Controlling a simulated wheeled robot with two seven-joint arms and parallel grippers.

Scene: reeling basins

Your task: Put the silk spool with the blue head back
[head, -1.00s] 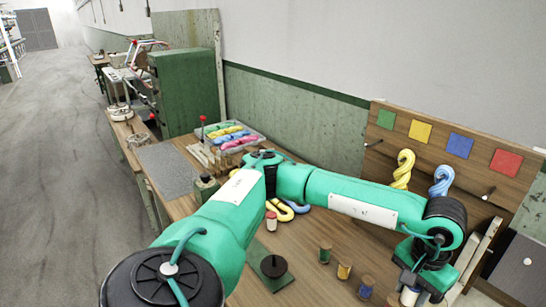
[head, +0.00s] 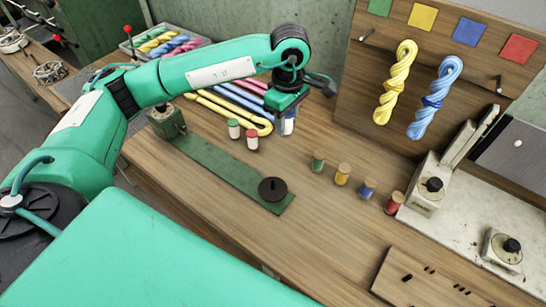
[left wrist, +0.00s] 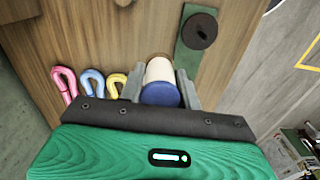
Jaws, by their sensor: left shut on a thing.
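My left gripper (head: 287,116) is shut on a white silk spool with a blue head (left wrist: 160,93). In the head view the spool (head: 288,127) shows below the jaws, beside the ends of the long skeins; I cannot tell whether it touches the table. In the left wrist view the jaws (left wrist: 160,90) stand on both sides of it, its blue end towards the camera. A white spool with a green head (head: 234,128) and one with a red head (head: 252,140) stand upright to its left. My right gripper is out of view.
A green strip with a black disc (head: 273,189) lies in front. Long skeins (head: 235,107) lie behind. Twisted skeins hang on the wooden board (head: 365,75).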

